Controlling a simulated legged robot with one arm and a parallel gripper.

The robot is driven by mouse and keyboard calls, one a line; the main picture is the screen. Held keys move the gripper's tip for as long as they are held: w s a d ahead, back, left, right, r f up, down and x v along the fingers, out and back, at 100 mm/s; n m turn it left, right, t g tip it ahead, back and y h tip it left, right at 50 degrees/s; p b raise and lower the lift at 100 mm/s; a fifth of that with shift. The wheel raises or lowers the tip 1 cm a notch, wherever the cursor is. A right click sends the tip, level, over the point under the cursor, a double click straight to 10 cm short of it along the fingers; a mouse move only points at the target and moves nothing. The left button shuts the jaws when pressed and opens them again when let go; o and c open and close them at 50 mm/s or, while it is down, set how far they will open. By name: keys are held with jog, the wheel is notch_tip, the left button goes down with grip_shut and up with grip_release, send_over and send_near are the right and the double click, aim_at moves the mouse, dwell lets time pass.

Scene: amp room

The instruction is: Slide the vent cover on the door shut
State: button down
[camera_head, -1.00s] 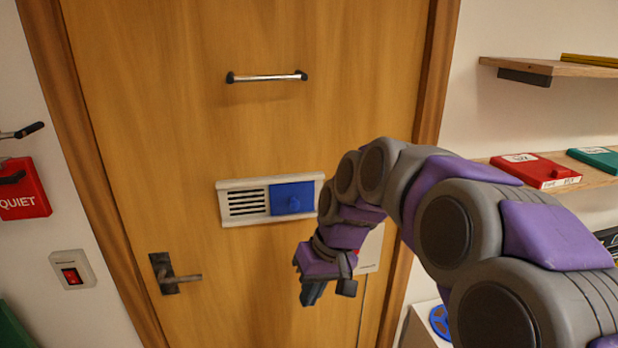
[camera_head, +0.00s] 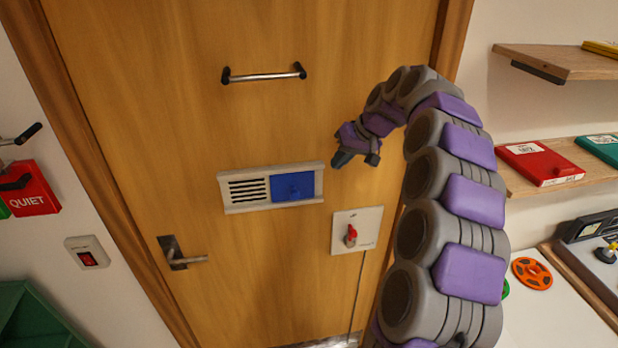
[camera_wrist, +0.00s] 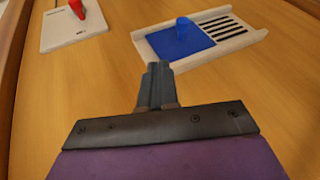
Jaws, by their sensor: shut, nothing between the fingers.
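The vent (camera_head: 246,208) is a pale frame on the wooden door, with dark slots showing on its left side. Its blue cover (camera_head: 292,188) with a small knob sits at the right end of the frame, leaving the slots uncovered. In the wrist view the blue cover (camera_wrist: 180,44) and its upright knob lie ahead, and the slots (camera_wrist: 222,28) are to its right. My gripper (camera_head: 341,160) is shut and empty, up and to the right of the vent, apart from it. In the wrist view its closed fingers (camera_wrist: 156,85) point toward the near side of the cover.
A pale plate with a red switch (camera_head: 351,236) is on the door below my gripper. A metal pull bar (camera_head: 264,77) is above the vent and a lever handle (camera_head: 183,258) is lower left. Shelves (camera_head: 572,168) stand at the right.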

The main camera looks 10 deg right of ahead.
jog(key=shift+a, duration=0.1)
send_near(307, 185)
notch_tip(307, 185, down, 4)
jog(key=a, duration=0.2)
jog(key=s+a+p, duration=0.1)
jog(key=shift+a+f, duration=0.45)
jog(key=shift+a, duration=0.55)
jog(key=a, duration=1.3)
jog(key=shift+a, duration=0.15)
